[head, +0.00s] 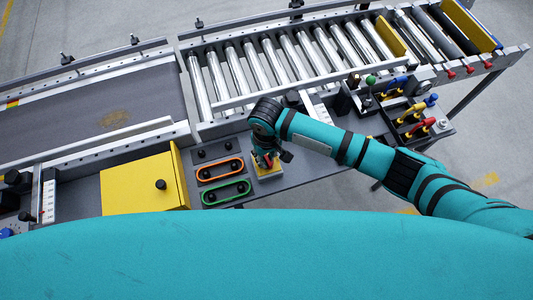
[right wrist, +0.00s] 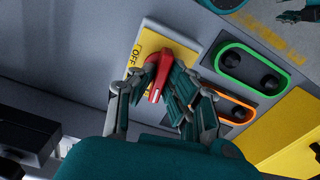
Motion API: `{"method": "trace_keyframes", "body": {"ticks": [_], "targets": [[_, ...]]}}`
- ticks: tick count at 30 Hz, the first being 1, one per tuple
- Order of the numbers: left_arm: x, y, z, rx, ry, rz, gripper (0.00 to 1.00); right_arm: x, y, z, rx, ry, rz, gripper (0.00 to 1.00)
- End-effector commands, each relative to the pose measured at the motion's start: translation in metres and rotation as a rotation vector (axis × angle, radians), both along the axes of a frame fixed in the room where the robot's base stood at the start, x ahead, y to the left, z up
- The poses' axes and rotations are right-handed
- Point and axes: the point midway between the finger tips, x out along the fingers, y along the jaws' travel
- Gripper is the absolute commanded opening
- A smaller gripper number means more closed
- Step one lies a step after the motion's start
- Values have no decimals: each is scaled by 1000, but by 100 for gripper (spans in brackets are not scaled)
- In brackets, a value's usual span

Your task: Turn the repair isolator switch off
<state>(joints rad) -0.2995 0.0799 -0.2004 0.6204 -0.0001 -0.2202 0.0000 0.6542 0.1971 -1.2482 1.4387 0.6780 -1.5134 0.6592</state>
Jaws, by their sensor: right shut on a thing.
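The isolator switch is a red handle (right wrist: 154,88) on a yellow plate (right wrist: 152,38) lettered OFF, seen close in the right wrist view. In the head view the yellow plate (head: 267,174) shows on the grey panel beside the conveyor, partly covered by my right gripper (head: 267,160). My right gripper is shut on the red handle, with its fingers (right wrist: 164,90) on both sides of it. Part of the handle is hidden by the fingers. A small dark finger-like shape at the upper right of the right wrist view looks like my left gripper (right wrist: 297,13); its opening cannot be made out.
Orange-rimmed (head: 219,169) and green-rimmed (head: 226,192) button plates sit just left of the switch. A yellow box (head: 140,184) with a black knob stands further left. The roller conveyor (head: 270,65) runs behind. Coloured cable plugs (head: 412,112) stand on the right.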

Motion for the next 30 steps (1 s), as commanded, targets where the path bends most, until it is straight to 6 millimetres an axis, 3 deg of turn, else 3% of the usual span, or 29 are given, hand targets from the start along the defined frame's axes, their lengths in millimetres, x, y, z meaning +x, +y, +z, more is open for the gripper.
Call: {"method": "trace_keyframes", "body": {"ticks": [12,30], "targets": [[0,0,31,0,1,-1,40,-1,0,3,-1,3,374,0],[0,0,51,0,1,0,40,1,0,2,-1,0,945,0]]}}
